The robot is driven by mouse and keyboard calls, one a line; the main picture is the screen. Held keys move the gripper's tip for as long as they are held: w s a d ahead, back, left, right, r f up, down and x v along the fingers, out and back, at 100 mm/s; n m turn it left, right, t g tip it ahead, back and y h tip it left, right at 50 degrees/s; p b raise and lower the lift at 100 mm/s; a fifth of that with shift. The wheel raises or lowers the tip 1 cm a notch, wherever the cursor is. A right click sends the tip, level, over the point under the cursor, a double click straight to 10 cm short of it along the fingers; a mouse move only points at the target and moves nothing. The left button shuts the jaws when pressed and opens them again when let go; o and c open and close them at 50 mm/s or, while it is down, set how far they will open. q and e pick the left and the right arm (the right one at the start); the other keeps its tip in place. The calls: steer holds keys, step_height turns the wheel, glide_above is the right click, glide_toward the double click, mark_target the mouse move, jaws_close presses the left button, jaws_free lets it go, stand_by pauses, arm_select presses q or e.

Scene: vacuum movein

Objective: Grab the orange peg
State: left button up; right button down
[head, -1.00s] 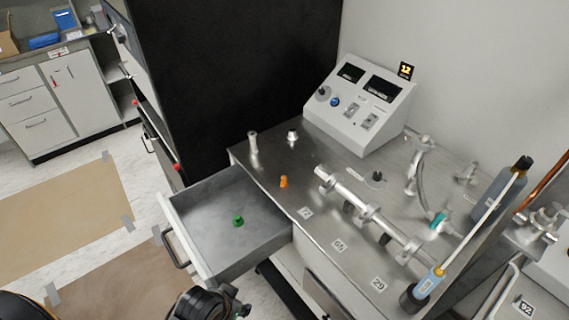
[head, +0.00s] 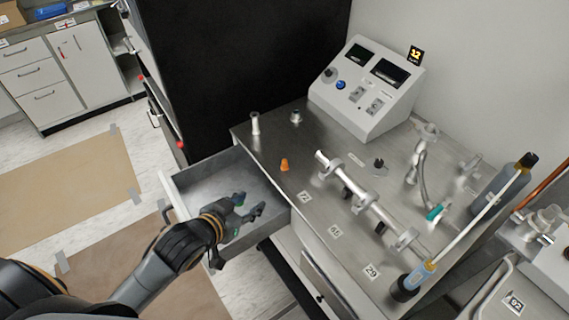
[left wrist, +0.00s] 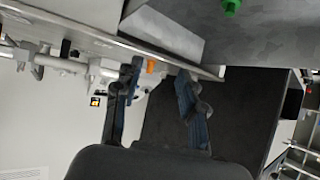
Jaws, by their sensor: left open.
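The small orange peg (head: 284,165) stands on the metal bench top near its left edge, beside the open drawer. It also shows in the left wrist view (left wrist: 151,67), just beyond the gap between my fingers. My left gripper (head: 252,208) is open and empty, over the open drawer, lower in the picture than the peg and to its left. Its two fingers show apart in the left wrist view (left wrist: 158,90). A green peg shows in the drawer in the left wrist view (left wrist: 231,6); in the head view my gripper mostly covers it. My right gripper is not in view.
The open drawer (head: 200,180) juts out left of the bench (head: 325,235). A metal tube assembly (head: 365,205) lies right of the orange peg, and a small metal post (head: 255,123) stands behind it. A control box (head: 366,88) stands at the back. A black cabinet (head: 250,70) rises behind the drawer.

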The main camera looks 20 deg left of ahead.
arm_select(q)
steer(key=w+r+t+h, duration=0.1)
steer(key=w+r+t, duration=0.1)
steer(key=w+r, duration=0.1)
steer(key=p, duration=0.1)
glide_toward(283, 165)
steer(key=w+f, duration=0.1)
steer(key=w, duration=0.3)
steer(key=shift+d+p+x, duration=0.25)
steer(key=shift+p+x, duration=0.15)
steer(key=shift+x, duration=0.95)
steer(key=shift+d+p+x, duration=0.2)
steer(key=shift+p+x, duration=0.2)
steer(key=shift+x, duration=0.95)
steer(key=shift+s+f+m, duration=0.1)
steer(key=shift+s+m, duration=0.2)
jaws_close()
